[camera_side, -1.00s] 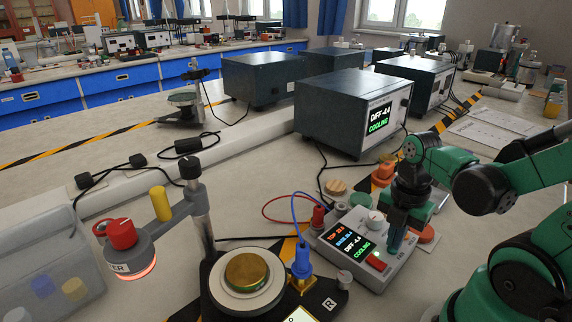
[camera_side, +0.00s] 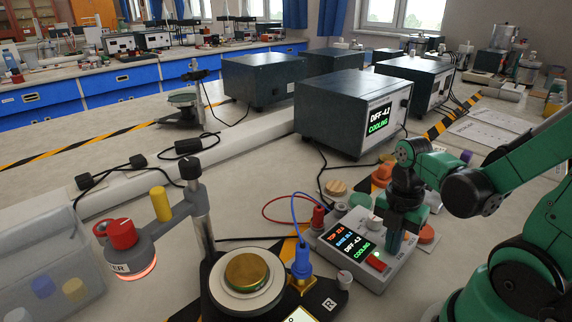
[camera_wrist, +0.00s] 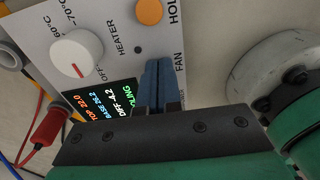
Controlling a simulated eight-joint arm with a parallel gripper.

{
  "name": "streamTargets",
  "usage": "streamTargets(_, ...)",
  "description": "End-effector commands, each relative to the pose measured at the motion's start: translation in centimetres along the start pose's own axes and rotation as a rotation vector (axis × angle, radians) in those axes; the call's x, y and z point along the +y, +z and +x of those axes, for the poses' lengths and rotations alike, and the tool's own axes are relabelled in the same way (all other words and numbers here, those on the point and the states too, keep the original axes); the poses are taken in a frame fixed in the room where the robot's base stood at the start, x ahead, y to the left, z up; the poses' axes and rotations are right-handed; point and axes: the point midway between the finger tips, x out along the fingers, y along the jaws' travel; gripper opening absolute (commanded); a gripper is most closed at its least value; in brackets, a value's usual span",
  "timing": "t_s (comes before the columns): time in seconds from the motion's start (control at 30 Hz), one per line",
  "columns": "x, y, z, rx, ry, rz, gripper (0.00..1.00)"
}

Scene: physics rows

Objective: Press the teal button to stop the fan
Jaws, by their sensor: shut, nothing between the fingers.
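The control box (camera_side: 372,284) has a lit display (camera_side: 346,241) reading DIFF -4.2 and COOLING. My gripper (camera_side: 394,244) is shut and empty, pointing down at the box's right part. In the wrist view its blue fingers (camera_wrist: 157,84) are together over the panel, right beside the printed word FAN. I cannot make out the teal button in either view; the fingers cover that part of the panel. I cannot tell whether the tips touch anything.
The panel also has a white heater knob (camera_wrist: 77,55), an orange button (camera_wrist: 149,12) and a red switch (camera_side: 377,263). Red and blue plugs (camera_side: 301,262) with leads stand left of the box. A brass disc (camera_side: 247,271) sits on a stand farther left.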

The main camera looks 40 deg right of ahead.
Motion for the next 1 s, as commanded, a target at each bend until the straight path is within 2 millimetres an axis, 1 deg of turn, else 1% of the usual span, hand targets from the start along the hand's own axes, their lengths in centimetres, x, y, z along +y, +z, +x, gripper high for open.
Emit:
streamTargets(0.03,-0.1,0.0,0.8,-0.028,0.063,0.000,0.00)
streamTargets(0.3,0.0,0.0,0.7,-0.028,0.063,0.000,0.00)
streamTargets(0.47,0.0,0.0,0.1,-0.026,0.059,0.000,0.00)
streamTargets(0.77,-0.1,-0.1,-2.3,-0.019,0.042,0.000,0.00)
streamTargets(1.0,0.0,0.0,-4.8,-0.011,0.024,0.000,0.00)
